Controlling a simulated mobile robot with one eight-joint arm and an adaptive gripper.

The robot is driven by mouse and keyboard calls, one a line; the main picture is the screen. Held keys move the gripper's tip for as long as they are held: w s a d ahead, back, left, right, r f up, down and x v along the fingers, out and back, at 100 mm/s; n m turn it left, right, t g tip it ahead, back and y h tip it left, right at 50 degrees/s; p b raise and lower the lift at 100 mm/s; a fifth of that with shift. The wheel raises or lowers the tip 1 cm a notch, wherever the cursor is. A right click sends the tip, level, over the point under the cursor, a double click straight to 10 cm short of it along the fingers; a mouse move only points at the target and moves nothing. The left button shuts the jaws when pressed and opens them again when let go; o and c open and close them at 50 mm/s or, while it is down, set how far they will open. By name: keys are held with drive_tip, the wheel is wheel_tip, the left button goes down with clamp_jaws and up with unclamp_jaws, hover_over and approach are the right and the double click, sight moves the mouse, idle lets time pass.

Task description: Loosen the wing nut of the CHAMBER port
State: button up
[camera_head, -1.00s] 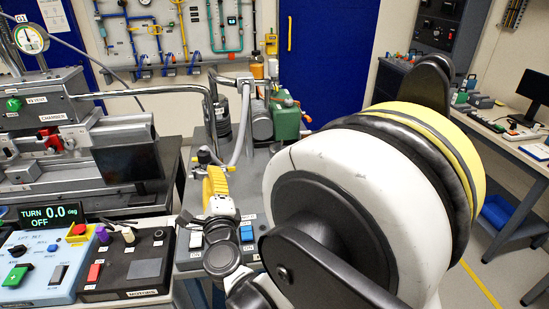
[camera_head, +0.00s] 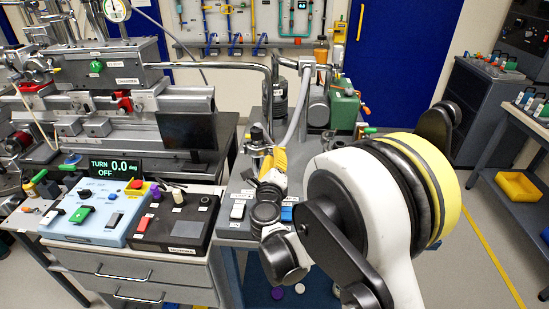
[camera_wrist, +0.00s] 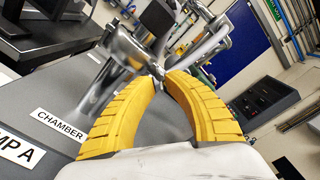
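My gripper (camera_wrist: 158,77) has two yellow ribbed fingers that curve in towards each other in the wrist view. Their tips sit close together at a shiny metal pipe fitting (camera_wrist: 136,50), with a narrow gap; whether they touch or grip a part of it is unclear. The wing nut cannot be made out for sure. A CHAMBER label (camera_wrist: 60,125) lies on the grey panel to the left of the fingers. In the head view my gripper (camera_head: 272,158) is beside a dark upright fitting (camera_head: 257,137) on the grey pump bench (camera_head: 236,186).
A bent metal pipe (camera_head: 230,66) runs from the grey box labelled CHAMBER (camera_head: 107,66) towards the bench. A green pump (camera_head: 344,107) stands behind my gripper. A blue control box (camera_head: 92,212) and a black MOTORS box (camera_head: 178,222) stand left. Open floor shows at right.

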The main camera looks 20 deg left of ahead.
drive_tip(key=shift+w, duration=0.15)
clamp_jaws()
drive_tip(key=shift+n, duration=0.3)
drive_tip(key=n+b, duration=0.1)
drive_tip(key=n, duration=0.6)
drive_tip(key=n+b, duration=0.1)
drive_tip(key=n, duration=0.6)
drive_tip(key=n+b, duration=0.1)
drive_tip(key=n, duration=0.6)
drive_tip(key=shift+a+r+n, duration=0.1)
drive_tip(key=shift+r+n, duration=0.25)
drive_tip(key=shift+n, duration=0.05)
idle(0.4)
